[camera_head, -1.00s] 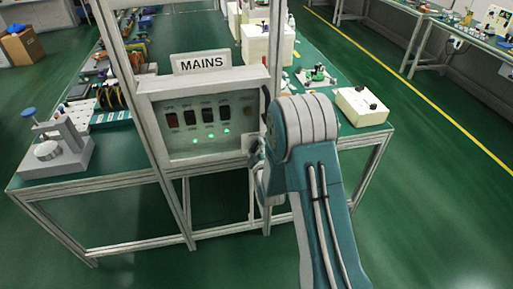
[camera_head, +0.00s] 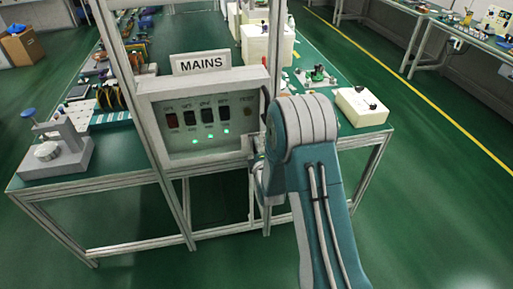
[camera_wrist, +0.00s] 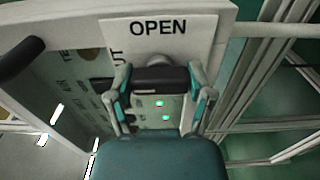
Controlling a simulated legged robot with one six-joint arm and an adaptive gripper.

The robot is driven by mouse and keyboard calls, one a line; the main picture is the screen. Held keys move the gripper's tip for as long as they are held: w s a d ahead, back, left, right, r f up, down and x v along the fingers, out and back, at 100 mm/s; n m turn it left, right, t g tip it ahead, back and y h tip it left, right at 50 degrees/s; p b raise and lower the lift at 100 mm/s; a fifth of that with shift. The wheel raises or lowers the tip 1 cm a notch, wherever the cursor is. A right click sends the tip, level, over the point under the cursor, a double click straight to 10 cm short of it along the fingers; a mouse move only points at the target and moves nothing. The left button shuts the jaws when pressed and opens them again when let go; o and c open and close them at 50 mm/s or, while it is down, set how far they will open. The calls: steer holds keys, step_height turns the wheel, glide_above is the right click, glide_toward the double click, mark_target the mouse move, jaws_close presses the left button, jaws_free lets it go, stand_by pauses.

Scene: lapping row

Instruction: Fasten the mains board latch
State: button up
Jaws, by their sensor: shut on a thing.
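The mains board (camera_head: 205,112) is a pale box on an aluminium frame under a MAINS sign (camera_head: 201,62). It has a row of dark switches (camera_head: 208,115) and green lights below them. My arm covers the board's right edge in the head view, so the latch is hidden there. In the wrist view my gripper (camera_wrist: 158,76) is shut on a black latch handle (camera_wrist: 160,78), one finger at each end, just below an OPEN label (camera_wrist: 158,28). The latch's engagement with the board is hidden.
A black bar handle (camera_wrist: 20,58) shows at left in the wrist view. Frame posts (camera_head: 135,95) stand close beside the board. A press stand (camera_head: 55,150) is on the bench at left, and a cream box (camera_head: 361,107) is at right. The floor at right is clear.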

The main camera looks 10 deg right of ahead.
steer(key=shift+a+f, duration=0.15)
steer(key=shift+f, duration=0.05)
steer(key=o, duration=1.1)
steer(key=shift+a, duration=0.1)
steer(key=shift+r, duration=0.1)
steer(key=shift+s, duration=0.15)
steer(key=s, duration=1.1)
steer(key=shift+s, duration=0.3)
